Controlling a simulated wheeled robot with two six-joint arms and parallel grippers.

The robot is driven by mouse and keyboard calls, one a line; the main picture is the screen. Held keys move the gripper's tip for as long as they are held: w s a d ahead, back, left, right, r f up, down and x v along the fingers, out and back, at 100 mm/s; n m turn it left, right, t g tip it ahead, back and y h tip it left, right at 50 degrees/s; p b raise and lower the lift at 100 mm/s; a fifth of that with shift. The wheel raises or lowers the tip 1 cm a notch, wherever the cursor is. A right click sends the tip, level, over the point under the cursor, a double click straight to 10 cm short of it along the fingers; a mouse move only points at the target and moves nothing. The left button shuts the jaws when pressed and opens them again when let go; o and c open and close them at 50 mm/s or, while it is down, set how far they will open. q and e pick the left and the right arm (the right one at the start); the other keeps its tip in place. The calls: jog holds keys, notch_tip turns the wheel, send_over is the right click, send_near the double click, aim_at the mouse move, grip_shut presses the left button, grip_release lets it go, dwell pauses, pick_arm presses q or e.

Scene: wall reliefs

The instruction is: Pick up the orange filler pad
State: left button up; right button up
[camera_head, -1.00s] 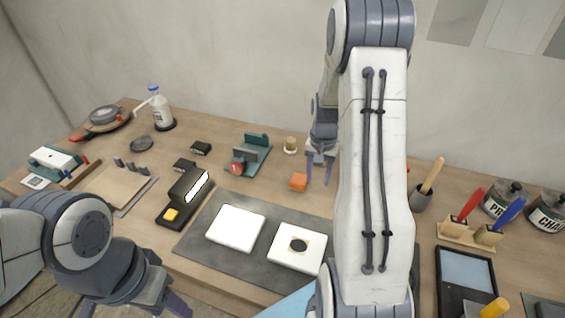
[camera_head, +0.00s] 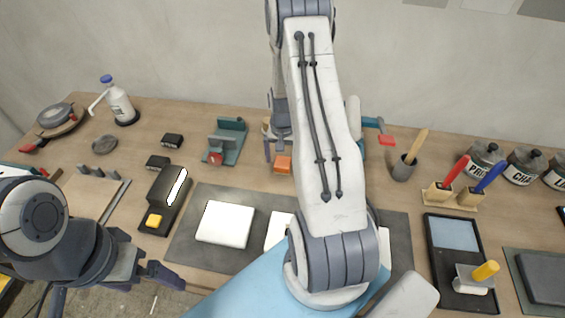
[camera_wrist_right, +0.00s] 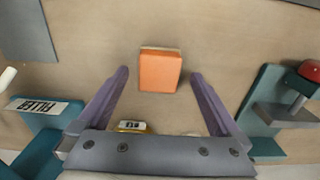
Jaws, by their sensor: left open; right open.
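The orange filler pad (camera_head: 283,165) is a small block on the wooden table, behind the dark mat. In the right wrist view the pad (camera_wrist_right: 160,71) sits between and just beyond the fingertips, on bare wood. My right gripper (camera_wrist_right: 158,73) is open and points down over it, with a finger on either side and nothing held. In the head view the right gripper (camera_head: 280,150) is partly hidden by its own arm. My left gripper (camera_head: 115,285) is at the lower left, away from the pad, and holds nothing that I can see.
A teal stand (camera_head: 228,142) is left of the pad. A teal holder labelled FILLER (camera_wrist_right: 35,107) and a teal clamp with a red knob (camera_wrist_right: 275,100) flank the right gripper. White tiles lie on the dark mat (camera_head: 190,235). Jars (camera_head: 483,160) stand at the right.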

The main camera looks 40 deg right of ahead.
jog(key=shift+f, duration=1.2)
jog(key=c, duration=1.4)
jog(key=shift+r, duration=0.1)
jog(key=shift+r, duration=0.5)
notch_tip(320, 180, up, 3)
jog(key=shift+d+f+b, duration=0.1)
jog(key=shift+f+b, duration=0.05)
jog(key=shift+b, duration=0.6)
jog(key=s+d+r+b, duration=0.1)
jog(key=s+r, duration=0.1)
jog(key=s, duration=0.1)
jog(key=s+d+r, duration=0.1)
jog(key=s+r, duration=0.1)
jog(key=s, duration=0.2)
jog(key=s+d+r+b, duration=0.1)
jog(key=s+d+r, duration=0.1)
jog(key=s+r, duration=0.1)
jog(key=shift+s+r+b, duration=0.1)
jog(key=shift+s+b, duration=0.2)
jog(key=shift+s, duration=0.25)
